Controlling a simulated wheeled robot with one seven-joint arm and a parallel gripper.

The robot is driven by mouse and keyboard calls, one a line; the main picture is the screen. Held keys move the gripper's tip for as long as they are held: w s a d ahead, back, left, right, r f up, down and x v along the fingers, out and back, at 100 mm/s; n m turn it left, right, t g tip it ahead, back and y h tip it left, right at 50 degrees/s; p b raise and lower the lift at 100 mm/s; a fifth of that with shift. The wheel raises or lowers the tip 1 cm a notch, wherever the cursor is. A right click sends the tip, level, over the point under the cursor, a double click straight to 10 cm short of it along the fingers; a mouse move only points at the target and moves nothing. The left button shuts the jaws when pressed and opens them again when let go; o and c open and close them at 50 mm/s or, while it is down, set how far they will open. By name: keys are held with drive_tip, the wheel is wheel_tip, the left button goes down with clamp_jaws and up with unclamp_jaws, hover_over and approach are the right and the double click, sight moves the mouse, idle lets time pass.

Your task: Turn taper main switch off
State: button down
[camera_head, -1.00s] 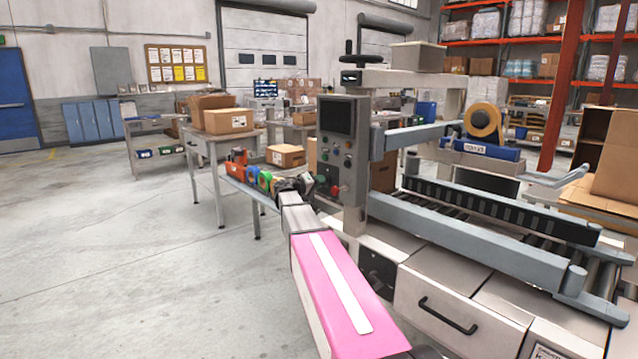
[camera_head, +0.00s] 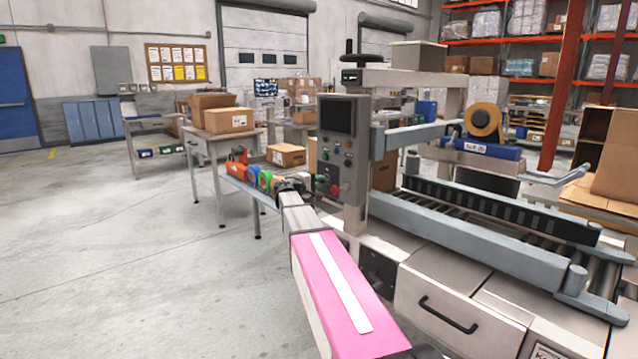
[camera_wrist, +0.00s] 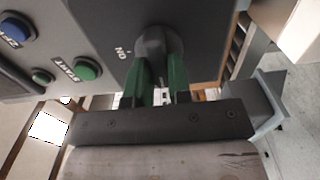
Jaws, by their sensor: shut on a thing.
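The taper's grey control panel (camera_head: 343,145) stands upright at the centre of the head view, with a dark screen and several buttons. In the wrist view a dark grey rotary knob (camera_wrist: 160,42), the main switch, sits on the panel face (camera_wrist: 110,22). The word ON is printed on the panel to its left. My gripper (camera_wrist: 161,68) has its green fingers on either side of the knob's grip and is shut on it. The fingers hide part of the knob, so its pointing direction is unclear. In the head view my gripper (camera_head: 308,186) is small at the panel's lower left.
A green START button (camera_wrist: 88,68) and a blue button (camera_wrist: 16,28) lie left of the knob. The taper's roller conveyor (camera_head: 480,215) extends right. A table with cartons (camera_head: 229,120) stands behind at left. The floor at left is clear.

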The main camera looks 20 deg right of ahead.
idle(0.4)
drive_tip(key=c, duration=1)
unclamp_jaws()
drive_tip(key=shift+c, duration=0.2)
drive_tip(key=v, duration=1)
drive_tip(key=shift+a, duration=0.4)
drive_tip(key=shift+s, duration=0.15)
